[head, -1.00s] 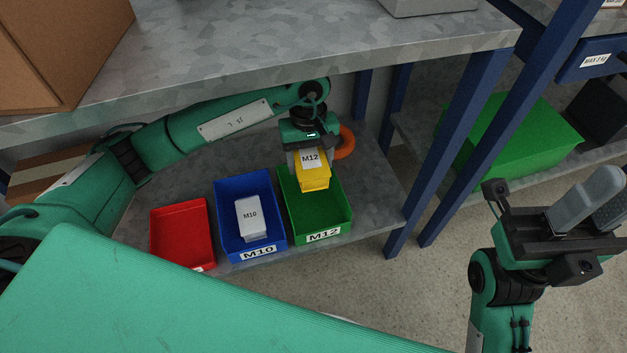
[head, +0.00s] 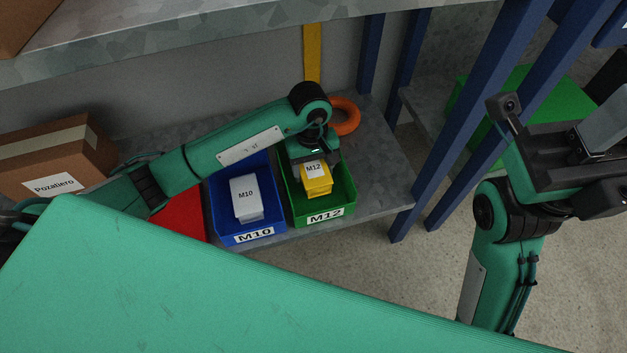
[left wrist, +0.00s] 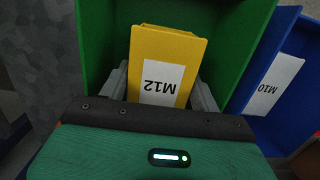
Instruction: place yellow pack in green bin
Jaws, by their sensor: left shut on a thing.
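The yellow pack (head: 316,180) has a white M12 label. The green bin (head: 324,212), also labelled M12, stands on the lower shelf. My left gripper (head: 313,165) is shut on the yellow pack and holds it inside the bin's opening. In the left wrist view the yellow pack (left wrist: 168,55) sits between the two grey fingers (left wrist: 160,90), with the green bin's walls (left wrist: 238,45) around it. Whether the pack touches the bin floor is hidden. My right gripper (head: 585,145) is at the right, away from the bins; its finger gap is not clear.
A blue bin (head: 218,210) with a white M10 pack (head: 245,198) stands left of the green bin. A red bin (head: 183,215) is partly behind my arm. An orange ring (head: 346,116) lies behind. The upper shelf (head: 230,40) hangs above; blue posts (head: 440,120) stand right.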

